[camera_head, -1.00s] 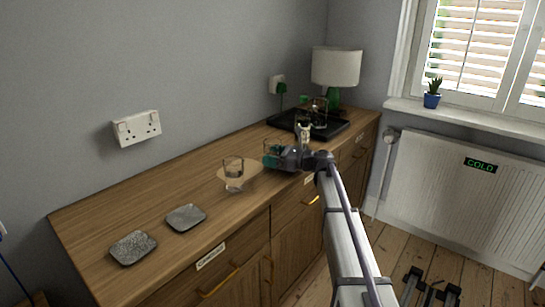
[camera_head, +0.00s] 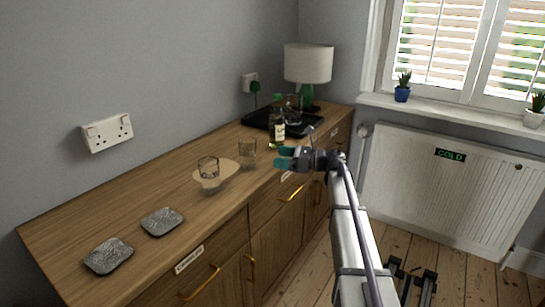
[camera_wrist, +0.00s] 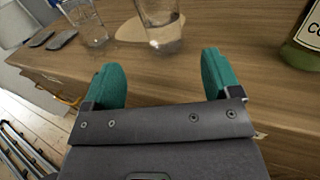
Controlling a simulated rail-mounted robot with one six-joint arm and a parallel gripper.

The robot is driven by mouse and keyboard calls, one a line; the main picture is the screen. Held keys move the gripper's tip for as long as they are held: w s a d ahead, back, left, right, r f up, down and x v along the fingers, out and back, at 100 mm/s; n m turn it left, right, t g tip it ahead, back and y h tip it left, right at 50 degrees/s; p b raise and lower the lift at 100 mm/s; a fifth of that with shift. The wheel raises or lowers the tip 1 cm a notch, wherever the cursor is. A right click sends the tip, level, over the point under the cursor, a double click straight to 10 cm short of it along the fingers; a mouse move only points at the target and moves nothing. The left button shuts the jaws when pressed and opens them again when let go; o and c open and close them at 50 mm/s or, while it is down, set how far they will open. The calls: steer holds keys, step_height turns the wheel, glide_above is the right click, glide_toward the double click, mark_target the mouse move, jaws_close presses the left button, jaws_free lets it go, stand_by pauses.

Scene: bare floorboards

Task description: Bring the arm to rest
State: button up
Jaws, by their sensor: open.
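My gripper (camera_head: 284,158) is open and empty at the front edge of the wooden sideboard (camera_head: 110,215), just above its top. In the wrist view its two teal fingers (camera_wrist: 165,80) stand wide apart, with bare wood between them. A glass (camera_head: 247,153) stands on the sideboard to the left of the gripper, beyond the fingertips in the wrist view (camera_wrist: 160,30). A labelled bottle (camera_head: 277,130) stands behind the gripper.
A black tray (camera_head: 262,115) with glassware and a lamp (camera_head: 308,65) are at the back of the sideboard. Two grey coasters (camera_head: 162,221) lie at its near left end. A radiator (camera_head: 440,185) is under the window. The floorboards (camera_head: 310,270) beside the sideboard look mostly clear.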

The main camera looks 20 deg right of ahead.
steer(key=shift+f, duration=0.1)
steer(key=s+f+n+g+h+b, duration=0.1)
steer(key=s+f+n+b, duration=0.4)
steer(key=s+f+n, duration=0.15)
steer(key=s+a+f+n+g+h+p, duration=0.3)
steer(key=s+a+f+n+g+h, duration=0.3)
steer(key=s+a+n, duration=0.45)
steer(key=s+f+n+g+h+p, duration=0.1)
steer(key=s+f+n+h+p, duration=0.25)
steer(key=s+n+h, duration=0.95)
steer(key=s+r+m+y+p, duration=0.2)
steer(key=r+m+p, duration=0.1)
steer(key=r+p, duration=0.8)
steer(key=s+r+m+y+p, duration=0.1)
steer(key=r+m+y+p, duration=0.1)
steer(key=r+p, duration=1)
steer(key=shift+s+d+r+m, duration=0.2)
steer(key=shift+s+m, duration=0.2)
steer(key=shift+m, duration=0.2)
steer(key=shift+o, duration=0.5)
